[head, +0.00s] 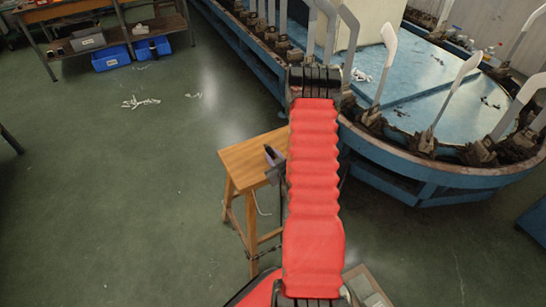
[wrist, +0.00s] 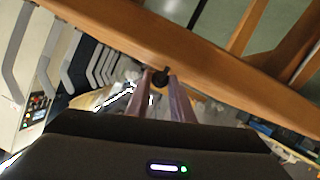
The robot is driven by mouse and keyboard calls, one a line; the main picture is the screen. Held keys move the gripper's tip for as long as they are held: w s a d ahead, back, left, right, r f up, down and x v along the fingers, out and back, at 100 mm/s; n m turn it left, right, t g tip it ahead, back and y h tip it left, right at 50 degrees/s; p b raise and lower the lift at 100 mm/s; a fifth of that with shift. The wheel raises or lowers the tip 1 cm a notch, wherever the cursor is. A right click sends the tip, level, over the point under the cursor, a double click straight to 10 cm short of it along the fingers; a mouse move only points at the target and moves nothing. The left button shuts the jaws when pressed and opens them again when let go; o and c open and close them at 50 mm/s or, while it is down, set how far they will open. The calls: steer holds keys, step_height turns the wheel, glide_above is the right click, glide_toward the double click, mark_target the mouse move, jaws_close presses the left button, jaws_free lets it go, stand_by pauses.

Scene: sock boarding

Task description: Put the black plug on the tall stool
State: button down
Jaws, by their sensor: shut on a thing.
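The tall stool (head: 240,152) has a square wooden top and wooden legs, and it stands just left of my red-sleeved arm in the head view. In the wrist view the stool (wrist: 195,52) shows as a brown band slanting across the top. My gripper (head: 270,152) is at the right part of the stool top in the head view, partly hidden by my arm. In the wrist view my gripper (wrist: 161,80) is shut on the small black plug (wrist: 160,77), close to the stool's edge. I cannot tell whether the plug touches the wood.
A blue round machine (head: 400,165) with several upright pale sock boards fills the right side. A wooden bench (head: 100,45) with blue bins (head: 110,58) stands at the back left. White scraps (head: 140,103) lie on the green floor, which is otherwise open to the left.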

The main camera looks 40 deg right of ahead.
steer(key=shift+s+a+f, duration=0.1)
steer(key=shift+s+f, duration=0.1)
steer(key=shift+f, duration=0.25)
steer(key=shift+s+f, duration=0.2)
steer(key=shift+f, duration=0.25)
steer(key=c, duration=1.8)
jaws_free()
steer(key=shift+r, duration=0.4)
steer(key=v, duration=0.8)
steer(key=r+v, duration=0.1)
steer(key=v, duration=0.2)
steer(key=shift+s+a+r, duration=0.15)
steer(key=shift+r, duration=0.05)
